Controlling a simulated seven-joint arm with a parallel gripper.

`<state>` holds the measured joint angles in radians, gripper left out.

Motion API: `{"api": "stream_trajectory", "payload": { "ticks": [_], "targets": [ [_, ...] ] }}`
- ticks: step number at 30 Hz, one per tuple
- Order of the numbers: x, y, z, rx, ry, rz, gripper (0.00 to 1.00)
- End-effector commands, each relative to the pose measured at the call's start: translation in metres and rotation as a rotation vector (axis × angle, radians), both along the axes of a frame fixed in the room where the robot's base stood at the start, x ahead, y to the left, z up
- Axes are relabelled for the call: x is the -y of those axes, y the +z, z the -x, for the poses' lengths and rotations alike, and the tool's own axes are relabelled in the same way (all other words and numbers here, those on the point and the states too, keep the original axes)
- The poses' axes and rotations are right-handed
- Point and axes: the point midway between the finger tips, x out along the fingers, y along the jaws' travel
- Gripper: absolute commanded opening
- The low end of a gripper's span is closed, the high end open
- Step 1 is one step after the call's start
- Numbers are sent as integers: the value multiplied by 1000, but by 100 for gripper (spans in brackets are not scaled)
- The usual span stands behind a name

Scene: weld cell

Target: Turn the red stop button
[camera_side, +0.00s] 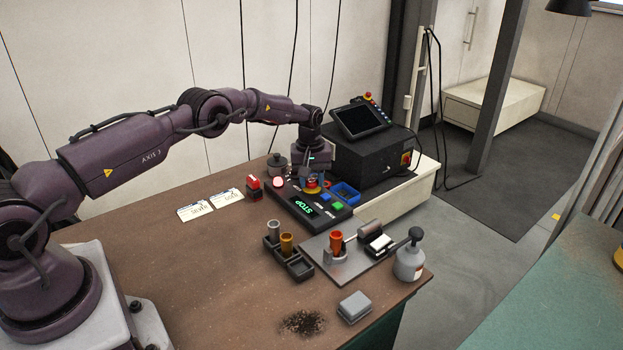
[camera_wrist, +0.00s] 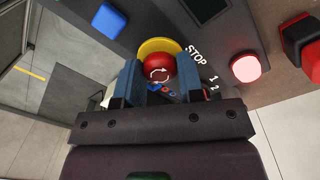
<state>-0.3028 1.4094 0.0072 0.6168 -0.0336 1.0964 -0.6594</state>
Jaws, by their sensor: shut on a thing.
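The red stop button (camera_wrist: 159,66) is a round red knob with white turn arrows, set on a yellow collar (camera_wrist: 160,45) beside the white word STOP. In the side view the stop button (camera_side: 312,183) sits on the dark control box (camera_side: 322,214), partly hidden by my gripper. My gripper (camera_wrist: 160,78) is shut on the stop button, with one blue finger on each side of it. In the side view my gripper (camera_side: 311,172) comes down from above onto the button.
The box also carries a pinkish-white button (camera_wrist: 245,68) and a blue button (camera_wrist: 109,20). A blue bin (camera_side: 346,193), a red-topped stamp-like block (camera_side: 253,187) and a black controller with a tablet (camera_side: 361,120) stand close by. The table's front left is clear.

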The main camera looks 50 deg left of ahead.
Motion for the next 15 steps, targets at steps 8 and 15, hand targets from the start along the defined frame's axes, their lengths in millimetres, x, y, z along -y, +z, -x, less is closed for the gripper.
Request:
{"api": "stream_trajectory", "payload": {
  "ticks": [8, 15],
  "targets": [
    [0, 0, 0, -1, -210, 1, 11],
    [0, 0, 0, -1, -371, 2, 11]
  ]
}}
